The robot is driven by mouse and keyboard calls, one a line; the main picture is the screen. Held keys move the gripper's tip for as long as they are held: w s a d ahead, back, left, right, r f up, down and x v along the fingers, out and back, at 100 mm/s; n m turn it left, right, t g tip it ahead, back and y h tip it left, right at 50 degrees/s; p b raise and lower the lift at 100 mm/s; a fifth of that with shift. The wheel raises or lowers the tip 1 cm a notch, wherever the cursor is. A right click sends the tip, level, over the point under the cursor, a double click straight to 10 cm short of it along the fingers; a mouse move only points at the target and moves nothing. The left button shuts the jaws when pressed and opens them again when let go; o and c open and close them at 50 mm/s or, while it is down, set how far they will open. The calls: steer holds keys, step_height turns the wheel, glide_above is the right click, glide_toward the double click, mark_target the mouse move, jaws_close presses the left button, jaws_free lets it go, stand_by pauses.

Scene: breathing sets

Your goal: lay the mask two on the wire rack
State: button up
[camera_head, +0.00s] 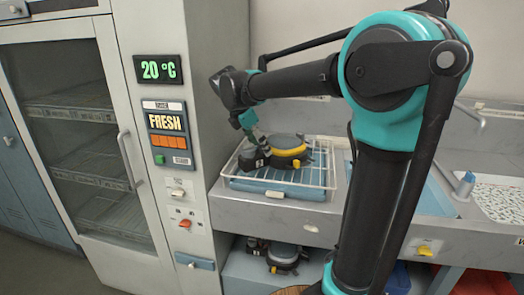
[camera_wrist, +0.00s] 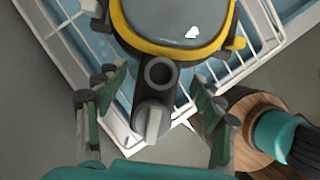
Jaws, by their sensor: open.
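A mask with a yellow rim and grey visor (camera_head: 288,143) lies on the wire rack (camera_head: 322,186), which is white with a blue base. In the wrist view the mask (camera_wrist: 172,22) fills the top, with its dark round fitting and grey knob pointing down between my fingers. My gripper (camera_wrist: 157,82) is open, with one finger on each side of the fitting and visible gaps. In the head view my gripper (camera_head: 254,138) is at the left end of the mask, partly hiding it. A second mask (camera_head: 284,256) sits on the shelf below. No label shows which is mask two.
A tall cabinet (camera_head: 180,100) with a glass door and a 20 °C display stands close on the left of the rack. My arm hides part of the counter.

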steer(key=v, duration=0.9)
steer(key=shift+r, duration=0.1)
stand_by(0.6)
stand_by(0.3)
